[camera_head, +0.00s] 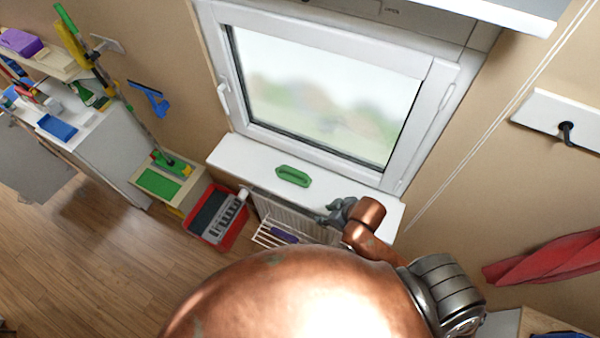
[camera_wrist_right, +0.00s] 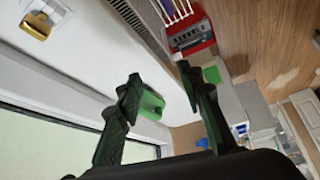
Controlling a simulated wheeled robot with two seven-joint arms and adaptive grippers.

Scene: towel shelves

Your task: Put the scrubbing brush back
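The scrubbing brush (camera_head: 293,176) looks like a green block with a grip on top. It lies on the white windowsill (camera_head: 228,152) below the window. My right gripper (camera_head: 328,216) is near the sill's front edge, to the right of the brush and apart from it. In the right wrist view the gripper (camera_wrist_right: 158,78) has its two dark fingers spread, with nothing held between them. The green brush (camera_wrist_right: 151,104) shows there beyond the fingers, partly hidden by the left one. My left gripper is not in view.
A white wire rack (camera_head: 268,238) with a purple item (camera_head: 285,236) hangs below the sill. A red crate (camera_head: 238,228) with a grey insert stands on the floor to its left. A shelf with a green pad (camera_head: 157,182) is farther left. A red towel (camera_head: 545,256) hangs at right.

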